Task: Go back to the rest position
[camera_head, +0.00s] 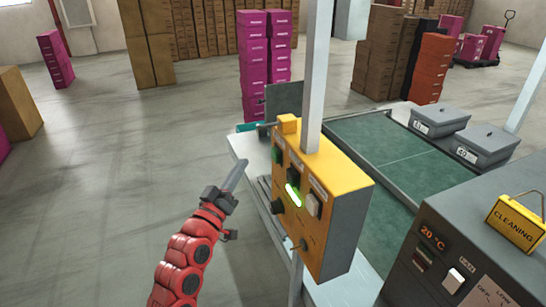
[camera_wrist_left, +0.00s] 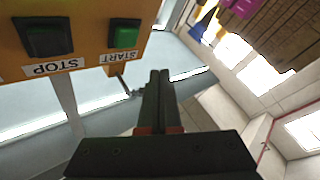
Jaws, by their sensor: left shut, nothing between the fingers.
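My left gripper (camera_head: 233,178) is at the end of the red arm that comes in from the bottom left. It is shut and empty, and points up beside the left side of the yellow control box (camera_head: 345,215). In the left wrist view its shut fingers (camera_wrist_left: 158,85) are in the middle, apart from the box. There the box shows a black STOP button (camera_wrist_left: 45,37) and a green START button (camera_wrist_left: 124,37). A green light (camera_head: 293,195) glows on the box face in the head view. My right gripper is not in view.
A green conveyor (camera_head: 375,140) with two grey lidded bins (camera_head: 440,118) lies behind the box. A grey machine (camera_head: 460,235) with a yellow CLEANING sign (camera_head: 516,222) stands at the right. Box stacks (camera_head: 265,65) stand behind. The floor (camera_head: 110,170) at the left is clear.

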